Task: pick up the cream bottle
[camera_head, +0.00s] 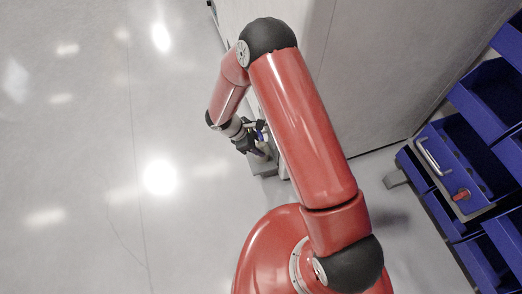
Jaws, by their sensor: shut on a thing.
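My gripper (258,146) is small and far off in the head view, at the end of my red arm, low beside the pale wall-like surface. It is shut on a small pale thing (265,150), which looks like the cream bottle. My arm and the gripper's dark body cover part of it, so its full shape and tilt cannot be told. A small blue patch shows beside the gripper.
A large pale grey panel (400,60) stands right behind my arm. Blue bins (475,125) stand at the right, one with a metal handle and a red piece on its front. The glossy grey floor (80,150) at the left is clear.

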